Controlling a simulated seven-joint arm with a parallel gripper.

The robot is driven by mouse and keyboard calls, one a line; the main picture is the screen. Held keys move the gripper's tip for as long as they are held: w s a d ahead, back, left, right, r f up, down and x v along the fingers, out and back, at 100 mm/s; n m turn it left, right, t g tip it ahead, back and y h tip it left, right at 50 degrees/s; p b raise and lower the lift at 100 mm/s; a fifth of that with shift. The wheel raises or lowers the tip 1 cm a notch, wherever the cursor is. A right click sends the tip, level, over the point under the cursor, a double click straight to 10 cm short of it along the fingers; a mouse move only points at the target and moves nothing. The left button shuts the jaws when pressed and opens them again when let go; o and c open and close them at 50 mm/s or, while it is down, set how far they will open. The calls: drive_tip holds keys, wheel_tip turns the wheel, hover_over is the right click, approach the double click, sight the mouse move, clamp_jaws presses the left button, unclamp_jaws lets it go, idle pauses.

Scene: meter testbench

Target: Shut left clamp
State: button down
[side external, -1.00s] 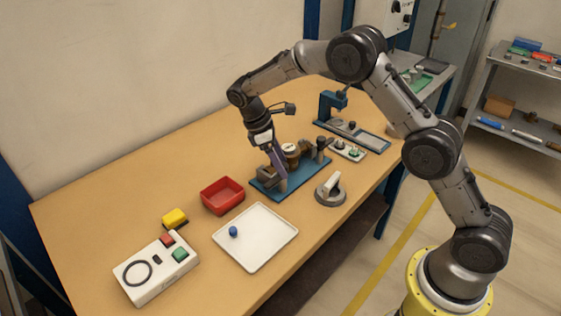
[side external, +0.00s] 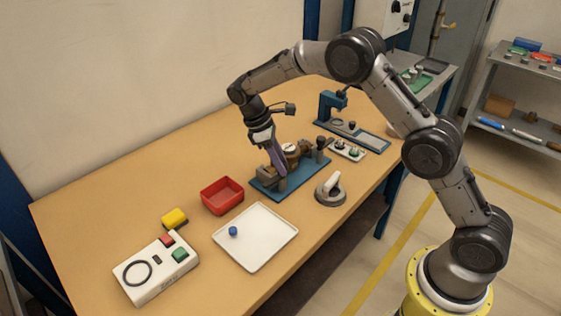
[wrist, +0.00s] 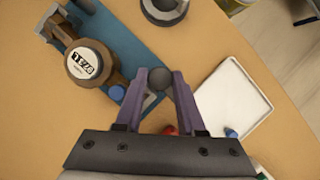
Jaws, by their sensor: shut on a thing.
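A blue fixture plate (side external: 262,188) on the bench carries a brass-coloured meter (side external: 291,149) with a white dial; the meter (wrist: 88,62) also shows at the upper left of the wrist view. The left clamp (side external: 270,174) stands at the plate's left end, partly hidden by my fingers. My gripper (side external: 281,172) reaches down to it. In the wrist view my purple fingers (wrist: 162,76) are closed around a round grey knob (wrist: 160,82), which appears to be the left clamp's handle. The clamp's exact angle is hard to tell.
A red bin (side external: 222,196) stands left of the fixture. A white tray (side external: 258,246) with a blue ball (side external: 233,231) lies in front. A grey dial with a lever (side external: 331,189) stands front right. A button box (side external: 155,268) and yellow block (side external: 174,218) are farther left.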

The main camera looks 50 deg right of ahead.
drive_tip(key=m+y, duration=0.1)
drive_tip(key=m, duration=0.3)
drive_tip(key=shift+w+d+g, duration=0.1)
drive_tip(key=shift+d+g, duration=0.05)
drive_tip(key=shift+g, duration=0.15)
drive_tip(key=m+y, duration=0.2)
drive_tip(key=m, duration=0.2)
drive_tip(key=shift+d+r+m, duration=0.1)
drive_tip(key=shift+m, duration=0.3)
drive_tip(key=m+y, duration=0.1)
drive_tip(key=m, duration=0.3)
drive_tip(key=shift+d+y, duration=0.1)
drive_tip(key=shift+y, duration=0.3)
drive_tip(key=shift+m+t+y, duration=0.5)
drive_tip(key=shift+m, duration=1.4)
drive_tip(key=shift+d, duration=0.1)
drive_tip(key=c, duration=0.5)
unclamp_jaws()
drive_tip(key=v, duration=1.3)
drive_tip(key=shift+d+r, duration=0.25)
drive_tip(key=shift+r, duration=0.05)
